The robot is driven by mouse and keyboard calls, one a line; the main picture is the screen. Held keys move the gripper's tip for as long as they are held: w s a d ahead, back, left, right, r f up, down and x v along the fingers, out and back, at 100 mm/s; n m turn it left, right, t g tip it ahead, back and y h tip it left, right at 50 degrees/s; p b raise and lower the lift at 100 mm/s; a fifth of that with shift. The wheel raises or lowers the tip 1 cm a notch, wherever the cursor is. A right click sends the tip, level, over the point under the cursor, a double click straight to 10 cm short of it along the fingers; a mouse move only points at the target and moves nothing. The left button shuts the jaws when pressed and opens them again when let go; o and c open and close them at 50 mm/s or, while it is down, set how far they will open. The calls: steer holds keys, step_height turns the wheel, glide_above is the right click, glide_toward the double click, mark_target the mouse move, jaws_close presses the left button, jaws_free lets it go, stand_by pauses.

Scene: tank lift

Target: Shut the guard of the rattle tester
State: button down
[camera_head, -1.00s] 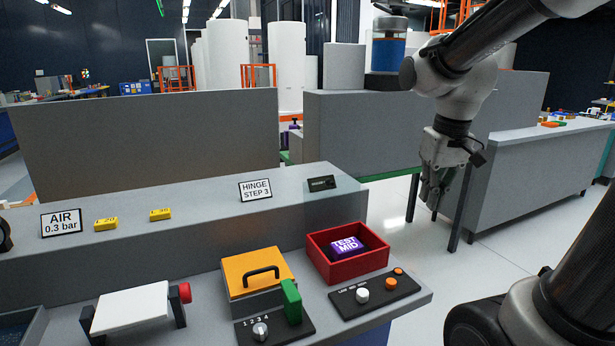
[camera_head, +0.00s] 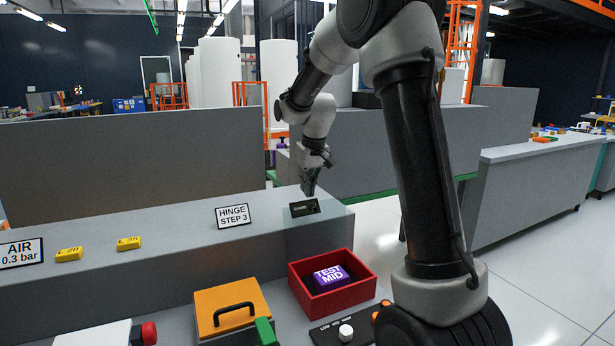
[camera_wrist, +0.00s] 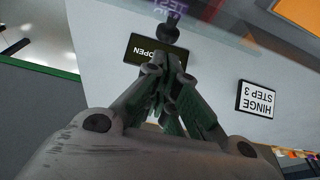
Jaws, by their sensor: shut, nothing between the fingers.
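The rattle tester appears to be the red open-topped box (camera_head: 302,292) with a purple block marked TEST MID (camera_head: 331,278) inside. Behind it, a faint clear panel (camera_head: 325,238), seemingly the guard, stands raised against the ledge; its outline is hard to see. In the wrist view a clear edge (camera_wrist: 225,38) crosses the top, with a dark knob (camera_wrist: 169,30) near it. A small black display (camera_head: 304,208) reads OPEN in the wrist view (camera_wrist: 144,52). My gripper (camera_head: 309,190) is shut and empty, just above and behind the display; its fingers (camera_wrist: 163,68) cover part of it.
An orange lid with a black handle (camera_head: 228,298) is left of the red box. A control panel with knobs (camera_head: 345,333) lies in front. The HINGE STEP 3 sign (camera_head: 233,216) and yellow blocks (camera_head: 129,243) stand on the ledge. My arm hides the right side.

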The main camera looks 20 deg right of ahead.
steer(key=shift+x, duration=1.65)
steer(key=shift+s, duration=0.15)
